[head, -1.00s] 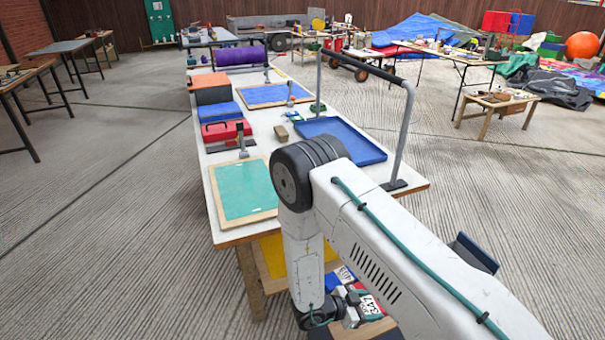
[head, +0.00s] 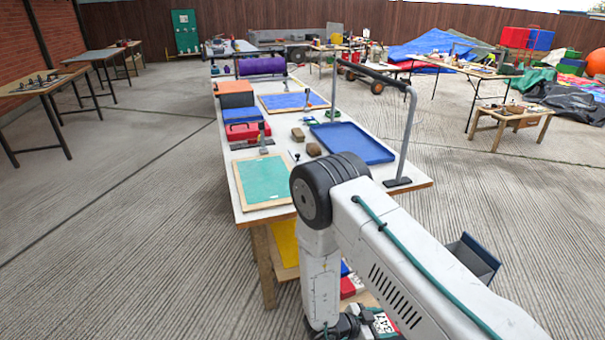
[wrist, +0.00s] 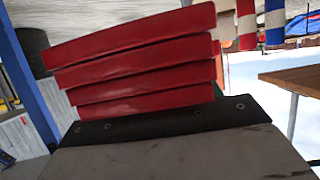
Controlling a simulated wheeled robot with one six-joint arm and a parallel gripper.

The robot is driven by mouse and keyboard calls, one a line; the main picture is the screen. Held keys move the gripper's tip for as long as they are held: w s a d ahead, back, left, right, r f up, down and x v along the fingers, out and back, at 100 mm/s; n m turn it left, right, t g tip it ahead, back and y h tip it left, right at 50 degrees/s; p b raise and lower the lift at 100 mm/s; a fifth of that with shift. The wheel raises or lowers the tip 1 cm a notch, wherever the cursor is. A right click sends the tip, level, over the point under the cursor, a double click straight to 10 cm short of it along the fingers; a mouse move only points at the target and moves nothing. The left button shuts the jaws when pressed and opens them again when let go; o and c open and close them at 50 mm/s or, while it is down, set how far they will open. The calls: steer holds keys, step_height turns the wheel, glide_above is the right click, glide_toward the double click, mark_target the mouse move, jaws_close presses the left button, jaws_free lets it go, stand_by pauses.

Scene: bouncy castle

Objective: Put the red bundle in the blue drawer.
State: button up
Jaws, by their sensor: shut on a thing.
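In the wrist view, the red bundle (wrist: 140,65) is a stack of several flat red layers. It lies against the dark edge plate of my gripper (wrist: 165,122), which is shut on it. In the head view my gripper (head: 372,325) is low beside the table, cut by the bottom edge, and the bundle in it is hard to make out. A box-like drawer with a dark blue face (head: 480,257) and grey inside stands out at the right of my arm, seemingly open. My arm hides part of it.
The long white table (head: 418,184) carries a blue tray (head: 352,142), a green board (head: 264,181), a red case (head: 247,131) and a grey metal frame (head: 408,130). A lower shelf holds yellow and red things (head: 347,288).

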steer(key=shift+w+a+n+t+y, duration=0.3)
steer(key=shift+w+a+n+t, duration=0.15)
steer(key=shift+w+n+t, duration=0.4)
steer(key=w+a+r+n+t+y, duration=0.3)
steer(key=w+r+n+t+y, duration=0.5)
steer(key=w+r+n, duration=0.25)
steer(key=w+d+r+n+y, duration=0.15)
steer(key=d+r, duration=0.25)
steer(key=r, duration=0.4)
steer(key=w+d+r+n+y, duration=0.1)
steer(key=w+d+r+y, duration=0.15)
steer(key=r, duration=0.55)
steer(key=s+f, duration=0.6)
steer(key=f, duration=0.1)
steer(key=shift+s+d, duration=0.25)
steer(key=shift+d, duration=0.05)
steer(key=shift+a, duration=0.1)
